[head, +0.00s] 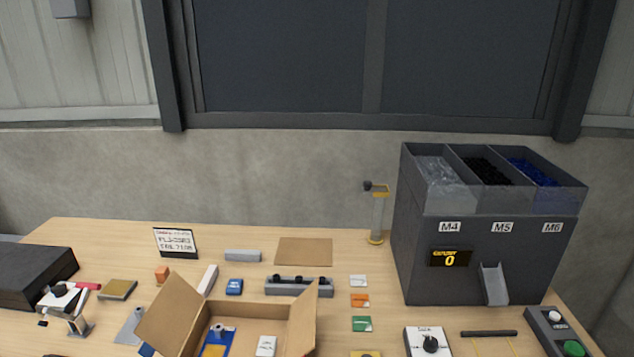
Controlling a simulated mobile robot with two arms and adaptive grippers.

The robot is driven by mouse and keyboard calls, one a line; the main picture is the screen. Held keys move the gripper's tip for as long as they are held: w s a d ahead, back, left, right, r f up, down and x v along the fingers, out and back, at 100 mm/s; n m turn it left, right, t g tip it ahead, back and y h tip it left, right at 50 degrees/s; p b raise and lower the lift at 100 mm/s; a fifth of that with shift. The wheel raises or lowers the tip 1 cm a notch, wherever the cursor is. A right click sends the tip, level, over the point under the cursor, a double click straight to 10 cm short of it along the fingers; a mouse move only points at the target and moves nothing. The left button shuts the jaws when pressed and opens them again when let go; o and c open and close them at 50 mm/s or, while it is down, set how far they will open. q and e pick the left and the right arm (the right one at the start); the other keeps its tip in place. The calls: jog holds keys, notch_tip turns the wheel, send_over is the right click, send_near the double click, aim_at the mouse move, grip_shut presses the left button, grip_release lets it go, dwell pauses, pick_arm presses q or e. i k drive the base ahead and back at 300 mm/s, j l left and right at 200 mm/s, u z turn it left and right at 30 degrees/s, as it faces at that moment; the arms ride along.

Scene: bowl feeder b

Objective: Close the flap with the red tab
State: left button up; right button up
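An open cardboard box (262,310) stands at the bottom edge of the head view, its near part cut off. Its left flap (172,315) leans outward to the left. Its right flap (303,322) stands up steeply. I see no red tab on either visible flap. Inside the box lie a blue item (217,340), a yellowish item (213,351) and a white packet (266,346). Neither of my grippers is in view.
A dark feeder (450,280) with three bins stands at the right. A grey block with knobs (299,287) is right behind the box. Small packets (361,324) lie to its right. A black case (35,277) and a red-handled tool (88,286) are at the left.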

aim_at(301, 334)
jog(key=k+j, duration=0.15)
jog(key=k, duration=0.35)
jog(key=k+j, duration=0.2)
jog(key=k, duration=0.35)
jog(key=z, duration=0.05)
